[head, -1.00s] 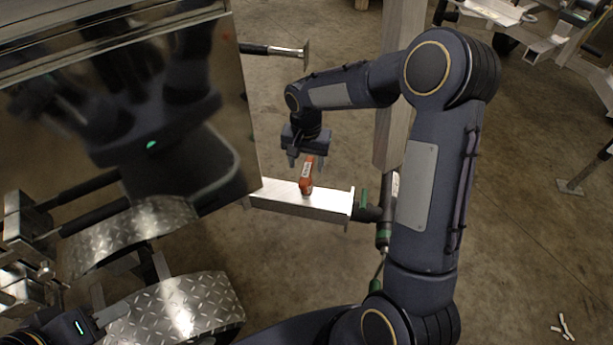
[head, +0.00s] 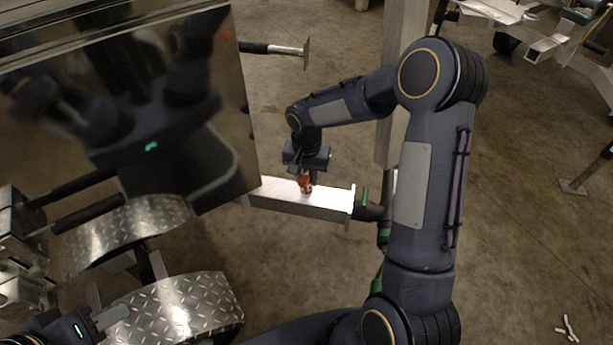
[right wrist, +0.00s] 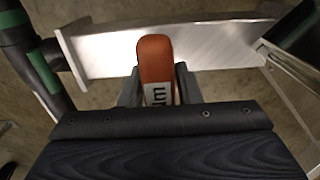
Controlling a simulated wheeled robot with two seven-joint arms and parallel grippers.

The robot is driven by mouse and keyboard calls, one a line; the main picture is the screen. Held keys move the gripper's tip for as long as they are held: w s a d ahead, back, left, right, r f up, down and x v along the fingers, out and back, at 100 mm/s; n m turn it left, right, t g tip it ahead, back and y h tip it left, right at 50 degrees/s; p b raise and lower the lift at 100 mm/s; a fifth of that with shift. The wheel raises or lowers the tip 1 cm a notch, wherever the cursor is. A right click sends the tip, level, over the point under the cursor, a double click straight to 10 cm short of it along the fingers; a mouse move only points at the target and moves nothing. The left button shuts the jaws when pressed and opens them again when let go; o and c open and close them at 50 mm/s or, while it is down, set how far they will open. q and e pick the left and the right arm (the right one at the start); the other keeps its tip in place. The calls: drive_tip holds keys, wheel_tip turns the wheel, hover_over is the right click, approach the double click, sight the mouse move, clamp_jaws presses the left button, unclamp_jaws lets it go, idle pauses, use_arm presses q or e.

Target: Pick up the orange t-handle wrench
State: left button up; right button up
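The orange t-handle wrench (head: 306,186) is at the top of a bright aluminium beam (head: 325,201), mostly hidden by my right gripper in the head view. In the right wrist view its orange body with a pale lettered label (right wrist: 155,62) sits between the two fingers. My right gripper (head: 306,178) points down over the beam, its fingers (right wrist: 159,88) close against both sides of the wrench; it looks shut on it. My left gripper (head: 108,317) is at the lower left, by the tread-plate fender; its finger gap cannot be made out.
A large shiny metal box (head: 130,110) stands left of the right gripper. Diamond-plate fenders (head: 175,312) lie below it. A dark, green-banded bar (head: 366,205) meets the beam's right end, and a tall metal post (head: 392,140) rises behind my right arm. Open floor lies at right.

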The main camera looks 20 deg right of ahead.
clamp_jaws()
drive_tip(key=shift+r, duration=0.1)
drive_tip(key=shift+r, duration=0.6)
wheel_tip(320, 180, up, 3)
drive_tip(key=shift+s+a+f+p, duration=0.1)
drive_tip(key=shift+s+f+p, duration=0.05)
drive_tip(key=shift+p, duration=0.5)
drive_tip(key=s+a+r+p, duration=0.2)
drive_tip(key=s+a+r, duration=0.3)
drive_tip(key=s+r, duration=0.4)
drive_tip(key=s, duration=0.3)
drive_tip(key=shift+s+p, duration=0.35)
drive_tip(key=shift+p, duration=0.05)
